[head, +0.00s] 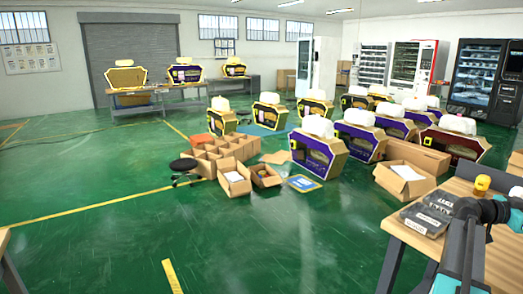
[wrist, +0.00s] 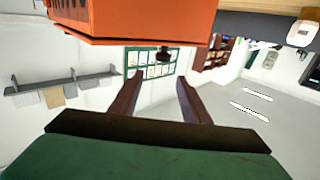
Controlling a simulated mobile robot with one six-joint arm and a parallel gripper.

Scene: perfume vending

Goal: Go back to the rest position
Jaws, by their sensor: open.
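My gripper (wrist: 159,92) shows in the wrist view with its two dark fingers apart. Nothing is between the fingers. An orange box-like object (wrist: 140,20) fills the top of the wrist view, apart from the fingertips. In the head view, dark and teal parts that look like my arm are at the lower right, by a wooden table (head: 410,237). I cannot make out the fingers there.
A dark case (head: 428,218) and a yellow item (head: 482,184) are on the table. Open cardboard boxes (head: 404,179), a black stool (head: 184,166) and several purple-and-gold display units (head: 318,152) stand on the green floor. The floor at front left is clear.

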